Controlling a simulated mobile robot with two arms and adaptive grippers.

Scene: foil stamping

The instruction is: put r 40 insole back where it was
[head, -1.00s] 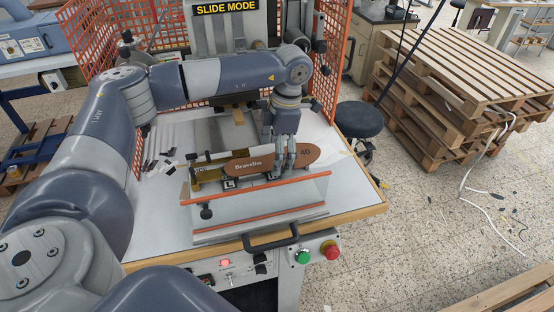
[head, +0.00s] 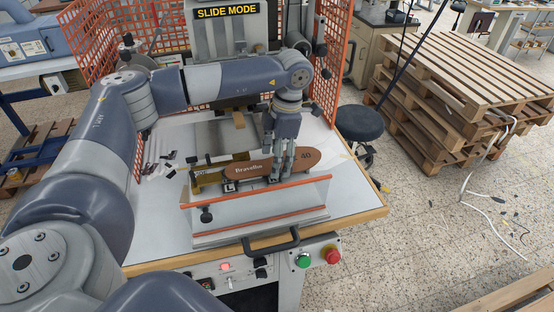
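The r 40 insole (head: 247,170) is a flat brown sole marked "Bravello" and "40". It is over the black fixture (head: 230,186) marked "L" on the press table, its printed face turned toward me. My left gripper (head: 280,178) comes down from above, with its fingers across the insole between the name and the number. The fingers look shut on it. Whether the insole touches the fixture is hard to tell, as the fingers and the clear guard hide part of it. My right gripper is not in view.
A clear guard with orange edges (head: 262,196) stands in front of the fixture. The stamping press (head: 226,30) rises behind, with orange mesh screens (head: 333,60) at its sides. Small dark scraps (head: 167,156) lie at the table's left. A black handle (head: 270,244) is at the front edge.

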